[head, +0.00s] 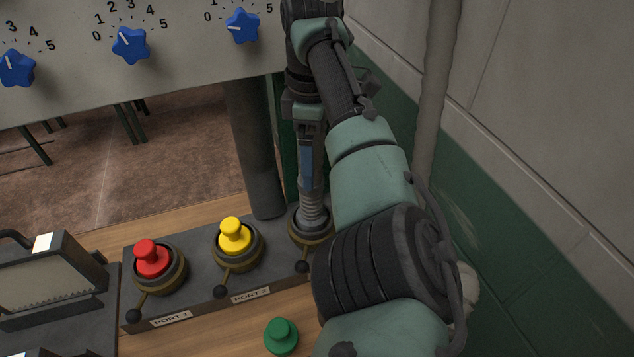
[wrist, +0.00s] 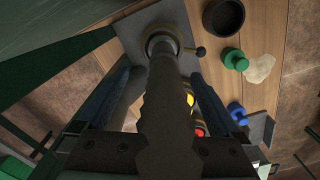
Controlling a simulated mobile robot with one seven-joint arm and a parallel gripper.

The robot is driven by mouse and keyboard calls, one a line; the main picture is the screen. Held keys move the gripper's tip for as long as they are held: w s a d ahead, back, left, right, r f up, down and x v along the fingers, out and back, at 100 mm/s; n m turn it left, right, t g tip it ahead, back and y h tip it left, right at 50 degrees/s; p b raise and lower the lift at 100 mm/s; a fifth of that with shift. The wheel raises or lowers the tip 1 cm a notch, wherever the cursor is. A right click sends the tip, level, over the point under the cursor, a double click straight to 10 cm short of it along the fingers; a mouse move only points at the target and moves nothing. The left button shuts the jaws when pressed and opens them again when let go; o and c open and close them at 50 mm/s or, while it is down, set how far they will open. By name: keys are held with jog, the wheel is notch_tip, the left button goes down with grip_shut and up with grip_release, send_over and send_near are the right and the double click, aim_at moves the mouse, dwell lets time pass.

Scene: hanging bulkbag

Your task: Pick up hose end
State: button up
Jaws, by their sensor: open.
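The hose end (head: 313,212) is a grey, ribbed piece standing upright in the rightmost port (head: 306,264) of the dark port block. In the wrist view the hose end (wrist: 160,105) runs from its collar up towards the camera. My gripper (head: 308,178) points down over this port. Its two dark fingers are open, one on each side of the hose end, in the wrist view (wrist: 160,82). I cannot tell whether either finger touches it. My forearm hides the right side of the port in the head view.
A yellow plug (head: 235,236) and a red plug (head: 152,259) fill the ports to the left. A green cap (head: 281,336) lies on the wooden bench in front. A panel with blue knobs (head: 131,45) overhangs. A grey post (head: 256,150) and wall (head: 550,120) stand close.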

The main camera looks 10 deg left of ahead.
aim_at(311, 206)
jog(key=f, duration=0.8)
jog(key=shift+s+p, duration=0.35)
notch_tip(311, 206, down, 4)
jog(key=shift+f+p, duration=0.25)
jog(key=shift+p, duration=0.05)
